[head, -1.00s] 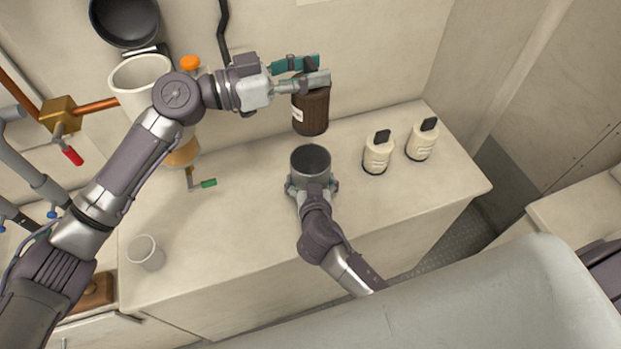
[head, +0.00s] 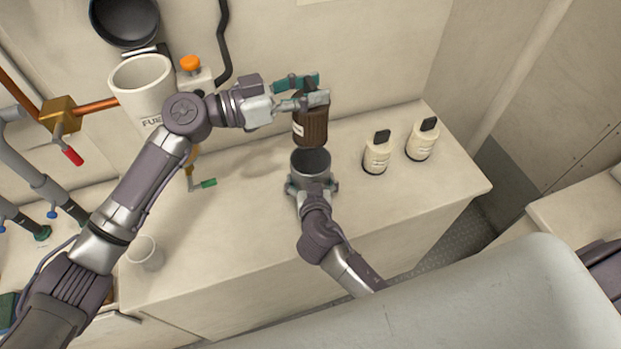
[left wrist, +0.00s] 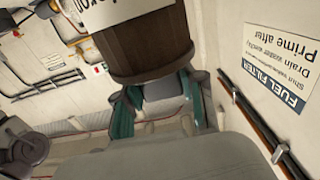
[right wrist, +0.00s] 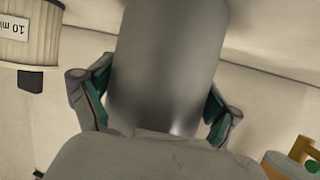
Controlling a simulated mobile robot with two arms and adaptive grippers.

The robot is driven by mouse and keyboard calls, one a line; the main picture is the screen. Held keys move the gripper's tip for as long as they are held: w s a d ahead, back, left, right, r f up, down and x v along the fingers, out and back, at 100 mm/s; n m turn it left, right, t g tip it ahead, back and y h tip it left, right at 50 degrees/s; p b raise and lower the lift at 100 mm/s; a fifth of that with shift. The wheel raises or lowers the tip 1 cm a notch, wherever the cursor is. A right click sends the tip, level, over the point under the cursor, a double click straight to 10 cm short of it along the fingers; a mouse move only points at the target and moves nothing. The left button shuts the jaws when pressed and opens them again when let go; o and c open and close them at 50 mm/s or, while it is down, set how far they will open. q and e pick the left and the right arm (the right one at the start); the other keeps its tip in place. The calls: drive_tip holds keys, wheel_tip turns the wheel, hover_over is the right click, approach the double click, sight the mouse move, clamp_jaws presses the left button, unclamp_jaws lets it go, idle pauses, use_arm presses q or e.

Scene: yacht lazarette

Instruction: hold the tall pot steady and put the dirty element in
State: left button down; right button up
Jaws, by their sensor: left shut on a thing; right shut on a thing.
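The dirty element (head: 311,127) is a dark brown pleated cylinder with a white label. My left gripper (head: 304,92) is shut on its top and holds it upright, just above and slightly behind the pot's mouth. It fills the upper part of the left wrist view (left wrist: 140,40). The tall pot (head: 311,166) is a grey open-topped cylinder standing on the counter. My right gripper (head: 312,186) is shut around its sides, and both fingers touch the pot (right wrist: 165,70) in the right wrist view. The pot's floor is hidden.
Two cream elements with black tops, one nearer (head: 377,155) and one farther right (head: 422,140), stand on the counter (head: 240,240). A clear cup (head: 146,253) is at the counter's left. A white funnel-like housing (head: 140,85) and a red-handled valve (head: 72,156) are at the back left.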

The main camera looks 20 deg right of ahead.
sight(309, 134)
use_arm(q)
drive_tip(key=shift+f, duration=5.55)
drive_tip(key=c, duration=0.6)
unclamp_jaws()
drive_tip(key=a, duration=1.2)
drive_tip(key=shift+s, duration=0.2)
use_arm(e)
drive_tip(key=o, duration=1)
drive_tip(key=shift+s, duration=0.15)
